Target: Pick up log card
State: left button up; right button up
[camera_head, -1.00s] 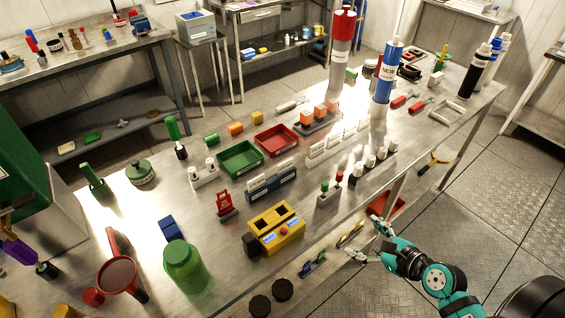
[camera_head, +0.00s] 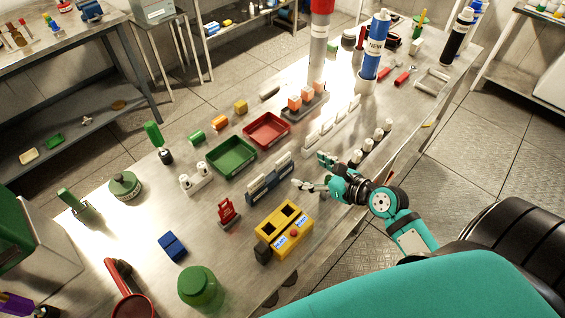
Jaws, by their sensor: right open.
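White cards (camera_head: 283,162) stand upright in a dark blue holder (camera_head: 262,194) near the middle of the table; I cannot read which is the log card. My right gripper (camera_head: 311,173) is open and empty, its two fingers spread just right of the card holder and above the table. The gripper covers part of the table beside the holder. My left gripper is not in view.
A yellow box with two openings (camera_head: 270,241) stands in front of the holder, with a red stand (camera_head: 227,214) to its left. Green (camera_head: 225,168) and red (camera_head: 247,143) trays lie behind. A rack of white-capped vials (camera_head: 367,155) is right of the gripper.

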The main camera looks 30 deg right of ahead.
aim_at(284, 160)
jog(key=x, duration=0.6)
jog(key=shift+w+f+p, duration=0.1)
jog(key=shift+w+p, duration=0.2)
jog(key=shift+p, duration=0.1)
jog(key=x, duration=0.3)
jog(key=shift+w+d+f, duration=0.1)
jog(key=shift+w+f, duration=0.3)
jog(key=shift+w, duration=0.05)
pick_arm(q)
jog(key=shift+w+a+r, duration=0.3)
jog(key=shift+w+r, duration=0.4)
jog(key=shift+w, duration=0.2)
pick_arm(e)
jog(key=shift+s, duration=0.1)
jog(key=shift+c, duration=0.4)
jog(key=shift+c, duration=1.1)
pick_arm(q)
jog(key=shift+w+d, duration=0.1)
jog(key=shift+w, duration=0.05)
pick_arm(e)
jog(key=c, duration=0.8)
